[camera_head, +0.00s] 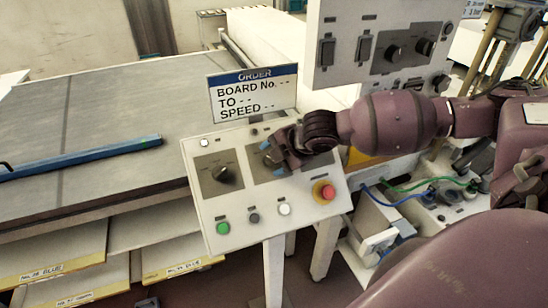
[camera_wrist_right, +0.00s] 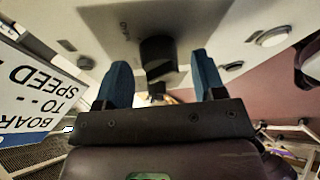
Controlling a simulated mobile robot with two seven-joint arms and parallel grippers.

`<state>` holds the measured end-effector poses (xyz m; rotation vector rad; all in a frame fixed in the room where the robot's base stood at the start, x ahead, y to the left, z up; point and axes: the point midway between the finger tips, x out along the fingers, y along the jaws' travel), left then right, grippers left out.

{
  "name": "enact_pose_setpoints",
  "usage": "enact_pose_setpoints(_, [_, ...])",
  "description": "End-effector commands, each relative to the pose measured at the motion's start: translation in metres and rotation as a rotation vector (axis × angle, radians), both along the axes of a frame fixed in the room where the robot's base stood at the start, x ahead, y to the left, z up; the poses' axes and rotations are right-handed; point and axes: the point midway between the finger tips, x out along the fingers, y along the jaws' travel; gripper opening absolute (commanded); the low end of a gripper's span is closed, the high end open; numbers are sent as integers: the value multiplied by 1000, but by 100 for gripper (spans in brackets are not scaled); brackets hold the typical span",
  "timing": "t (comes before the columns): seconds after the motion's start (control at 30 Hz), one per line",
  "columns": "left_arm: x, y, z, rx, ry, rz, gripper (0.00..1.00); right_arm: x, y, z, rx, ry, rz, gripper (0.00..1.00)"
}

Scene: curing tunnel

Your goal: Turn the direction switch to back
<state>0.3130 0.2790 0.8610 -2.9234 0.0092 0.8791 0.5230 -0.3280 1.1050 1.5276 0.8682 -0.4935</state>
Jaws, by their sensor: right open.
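A sloped white control box (camera_head: 262,205) stands in the middle of the head view. Its left grey plate carries a black rotary knob (camera_head: 222,174). My right gripper (camera_head: 268,154) is over the second grey plate, to the right of that knob, and hides the middle of this plate. In the right wrist view a black knob (camera_wrist_right: 157,52) shows between the two blue fingers of my right gripper (camera_wrist_right: 160,62). The fingers are apart, with a gap on each side of the knob. The small switch labels are too blurred to read. My left gripper is out of view.
A red mushroom button (camera_head: 324,191) sits at the box's right, with green (camera_head: 223,227), dark and white buttons along its lower edge. An order sign (camera_head: 253,93) rises behind it. A blue bar (camera_head: 80,158) lies on the grey table. An upper panel (camera_head: 385,45) has more knobs.

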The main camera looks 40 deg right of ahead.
Motion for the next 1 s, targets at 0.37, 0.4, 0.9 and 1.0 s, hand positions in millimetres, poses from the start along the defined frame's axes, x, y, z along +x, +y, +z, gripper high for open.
enact_pose_setpoints(0.37, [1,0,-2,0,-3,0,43,-33,-13,38,-4,-1,2,63])
enact_pose_setpoints(0.4, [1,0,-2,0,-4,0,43,-36,-14,43,-3,-1,1,63])
enact_pose_setpoints(0.9, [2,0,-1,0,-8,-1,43,-64,-24,76,-1,0,1,63])
enact_pose_setpoints(1.0, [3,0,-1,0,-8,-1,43,-65,-24,77,-1,0,1,63])
